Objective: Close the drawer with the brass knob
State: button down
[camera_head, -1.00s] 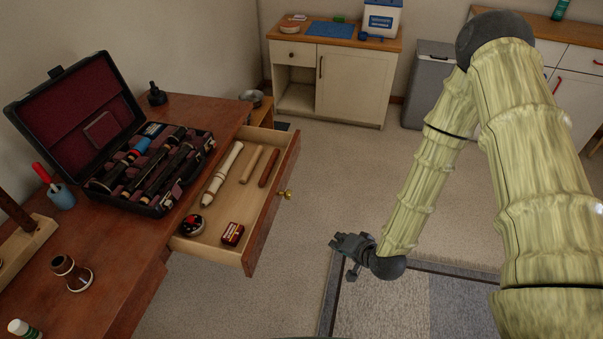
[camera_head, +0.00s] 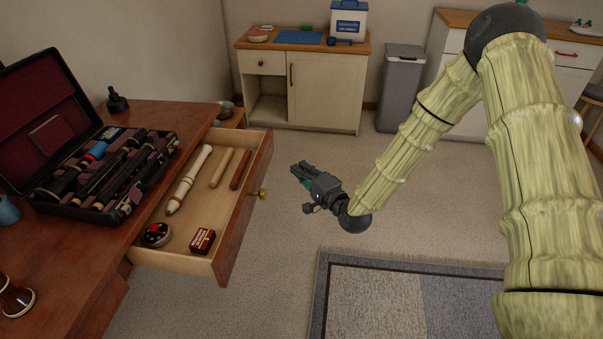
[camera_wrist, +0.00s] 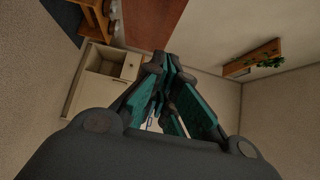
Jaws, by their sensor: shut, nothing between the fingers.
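The drawer (camera_head: 247,208) of the wooden desk stands pulled out, its front facing right. Its brass knob (camera_head: 262,193) sticks out from the middle of that front. My gripper (camera_head: 298,171) is shut and empty, a short way to the right of the knob and apart from it, with its fingers pointing left toward the drawer front. In the wrist view the closed teal-and-black fingers (camera_wrist: 166,75) fill the middle. A brown wooden surface shows beyond them there; the knob cannot be made out in that view.
The drawer holds a cream recorder (camera_head: 188,179), two sticks, a small red box (camera_head: 202,241) and a round tin (camera_head: 156,235). An open instrument case (camera_head: 105,175) lies on the desk (camera_head: 85,262). A low cabinet (camera_head: 322,92) and a bin (camera_head: 402,88) stand behind.

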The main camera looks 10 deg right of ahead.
jog(key=shift+w+a, duration=3.45)
jog(key=shift+w, duration=0.25)
